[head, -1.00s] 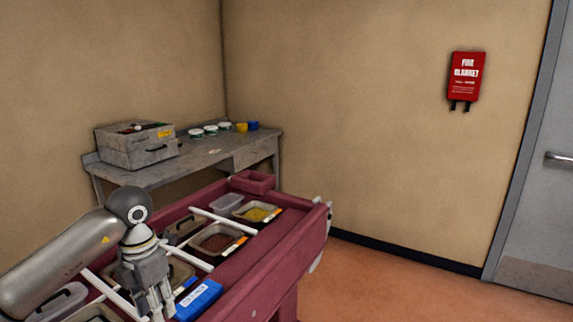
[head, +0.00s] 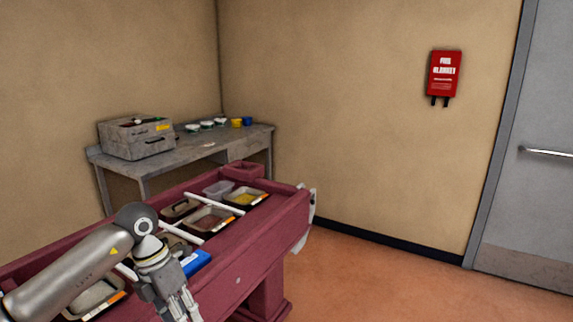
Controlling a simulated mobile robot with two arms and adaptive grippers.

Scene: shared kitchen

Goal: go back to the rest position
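My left gripper (head: 180,308) is at the lower left of the head view, pointing down in front of the near side of a dark red serving cart (head: 255,236). Its fingers are partly cut off by the bottom edge of the picture, and I cannot tell how far apart they are. I see nothing held between them. My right gripper is not in view.
The cart holds several food pans, among them one with yellow food (head: 245,198), and a blue box (head: 196,262). A grey table (head: 205,154) with a metal box (head: 136,139) stands behind. Orange floor (head: 380,285) is clear at right, before a grey door (head: 530,180).

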